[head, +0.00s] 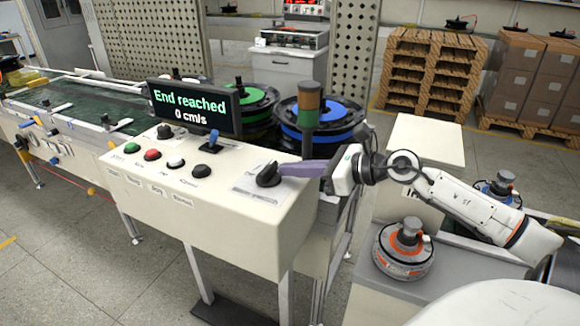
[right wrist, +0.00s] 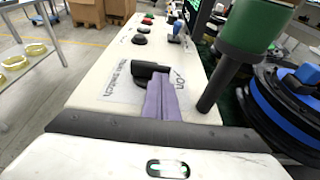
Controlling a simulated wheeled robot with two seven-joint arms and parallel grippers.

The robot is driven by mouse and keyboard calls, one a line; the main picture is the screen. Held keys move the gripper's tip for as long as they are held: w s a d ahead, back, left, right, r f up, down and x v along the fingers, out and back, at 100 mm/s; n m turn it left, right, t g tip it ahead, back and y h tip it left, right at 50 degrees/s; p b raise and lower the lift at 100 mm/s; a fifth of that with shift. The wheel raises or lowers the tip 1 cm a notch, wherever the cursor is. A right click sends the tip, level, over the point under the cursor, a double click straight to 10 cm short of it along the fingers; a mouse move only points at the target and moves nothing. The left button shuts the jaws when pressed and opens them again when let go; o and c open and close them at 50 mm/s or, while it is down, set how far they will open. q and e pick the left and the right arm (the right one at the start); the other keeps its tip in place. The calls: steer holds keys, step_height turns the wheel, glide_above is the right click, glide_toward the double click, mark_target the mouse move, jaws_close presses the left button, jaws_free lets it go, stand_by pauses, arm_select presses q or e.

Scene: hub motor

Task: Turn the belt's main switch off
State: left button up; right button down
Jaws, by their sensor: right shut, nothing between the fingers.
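The main switch is a black rotary knob (head: 269,175) on a white label at the right end of the cream control box (head: 255,219). In the right wrist view the knob (right wrist: 148,71) sits beside the printed words "Main switch" and "On". My right gripper (head: 284,169) has its purple fingers closed together, with their tips right at the knob's right side. In the right wrist view the fingers (right wrist: 165,96) overlap part of the knob, and I cannot tell whether they touch it. My left gripper is not in view.
A display (head: 194,108) reads "End reached, 0 cm/s". Green, red, white and black buttons and a blue-handled switch (head: 212,141) sit left of the knob. A signal post (head: 309,105) stands close behind my right fingers. A hub motor (head: 404,249) lies on the right table.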

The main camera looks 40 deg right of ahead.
steer(key=shift+w+a, duration=0.15)
steer(key=shift+w, duration=0.25)
